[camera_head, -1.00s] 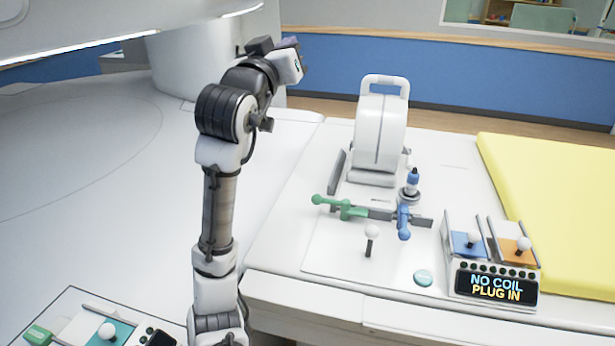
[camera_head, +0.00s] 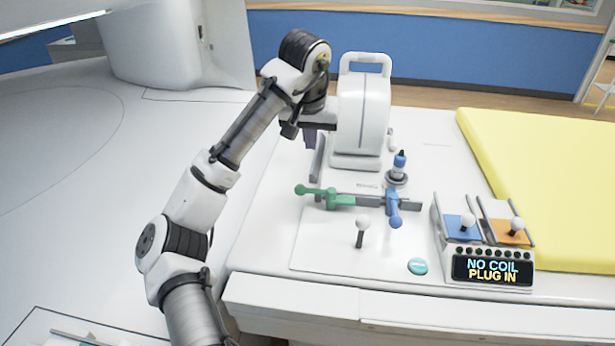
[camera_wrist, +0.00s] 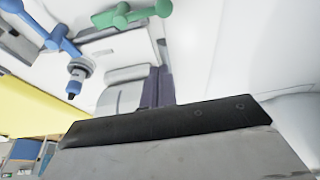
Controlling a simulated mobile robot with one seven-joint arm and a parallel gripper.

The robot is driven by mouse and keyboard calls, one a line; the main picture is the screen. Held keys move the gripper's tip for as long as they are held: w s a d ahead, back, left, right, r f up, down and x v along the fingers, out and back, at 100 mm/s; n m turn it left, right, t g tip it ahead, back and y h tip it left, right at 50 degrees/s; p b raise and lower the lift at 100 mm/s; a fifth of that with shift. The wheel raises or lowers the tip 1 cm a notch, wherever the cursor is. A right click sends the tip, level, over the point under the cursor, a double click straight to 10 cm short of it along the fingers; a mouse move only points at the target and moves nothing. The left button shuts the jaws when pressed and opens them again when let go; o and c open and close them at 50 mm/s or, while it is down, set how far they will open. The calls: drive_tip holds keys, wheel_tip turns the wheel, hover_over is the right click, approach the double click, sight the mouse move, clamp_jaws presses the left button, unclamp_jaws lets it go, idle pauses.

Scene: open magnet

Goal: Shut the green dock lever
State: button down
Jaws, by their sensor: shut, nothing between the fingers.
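The green dock lever (camera_head: 325,196) sits at the left front of the dock, its arm and ball end pointing left. It also shows at the top of the wrist view (camera_wrist: 130,15). My gripper (camera_head: 311,141) points down to the left of the white coil (camera_head: 362,118), above and behind the green lever and apart from it. In the wrist view the dark fingers (camera_wrist: 157,88) are together with nothing between them. The coil partly shows behind them there.
A blue lever (camera_head: 394,209) points forward at the dock's right, with a blue-topped plug (camera_head: 398,169) behind it. A white-knobbed stick (camera_head: 361,232) and teal button (camera_head: 418,266) stand in front. A control box (camera_head: 492,268) reads "NO COIL PLUG IN". A yellow pad (camera_head: 535,185) lies right.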

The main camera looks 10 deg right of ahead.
drive_tip(key=p+x, duration=0.1)
drive_tip(key=x, duration=0.9)
drive_tip(key=shift+a, duration=0.15)
drive_tip(key=s, duration=0.1)
drive_tip(key=s+a, duration=0.1)
drive_tip(key=shift+s+f+p, duration=0.2)
drive_tip(key=shift+s+p, duration=0.1)
drive_tip(key=shift+s, duration=0.1)
drive_tip(key=shift+s+a+f, duration=0.15)
drive_tip(key=shift+s, duration=0.15)
